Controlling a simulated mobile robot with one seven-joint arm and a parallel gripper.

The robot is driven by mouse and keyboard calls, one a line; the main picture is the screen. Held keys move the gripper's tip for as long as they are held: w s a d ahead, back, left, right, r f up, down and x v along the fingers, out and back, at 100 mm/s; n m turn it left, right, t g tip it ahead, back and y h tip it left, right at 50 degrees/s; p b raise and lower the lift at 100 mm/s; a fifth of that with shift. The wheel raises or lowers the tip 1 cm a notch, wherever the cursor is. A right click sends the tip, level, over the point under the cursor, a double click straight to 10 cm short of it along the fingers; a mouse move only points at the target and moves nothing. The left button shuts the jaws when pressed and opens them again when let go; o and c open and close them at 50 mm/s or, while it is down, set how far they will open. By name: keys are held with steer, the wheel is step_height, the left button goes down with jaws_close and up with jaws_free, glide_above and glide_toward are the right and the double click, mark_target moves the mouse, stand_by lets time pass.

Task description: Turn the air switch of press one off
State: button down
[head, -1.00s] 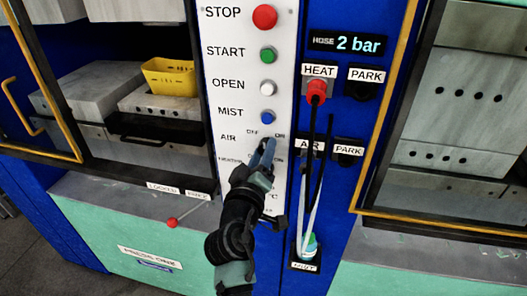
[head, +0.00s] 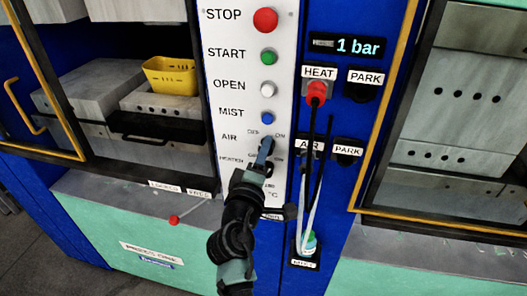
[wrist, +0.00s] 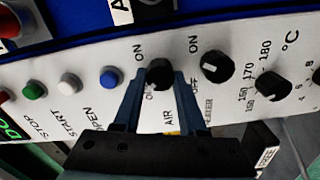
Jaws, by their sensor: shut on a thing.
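The air switch of press one is a black round knob (wrist: 160,75) on the white control panel. In the wrist view it sits between the two blue fingers of my gripper (wrist: 158,84), which is shut on it. Its pale pointer mark seems to face the partly hidden "O.." label at lower left, away from the ON label. In the head view my gripper (head: 265,148) reaches the AIR row from below and covers the knob. The display (head: 345,46) reads "1 bar".
The heater knob (wrist: 217,67) is close to the right finger in the wrist view, with a temperature knob (wrist: 272,85) beyond. STOP (head: 265,20), START (head: 268,56), OPEN and MIST buttons line the panel above. Hoses hang from the red HEAT connector (head: 317,92) on the right.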

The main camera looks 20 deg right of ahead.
steer(key=shift+c, duration=2.3)
jaws_free()
steer(key=shift+s+a, duration=0.1)
steer(key=b+v, duration=0.3)
steer(key=v, duration=0.9)
steer(key=shift+s+a, duration=0.25)
steer(key=shift+s, duration=0.05)
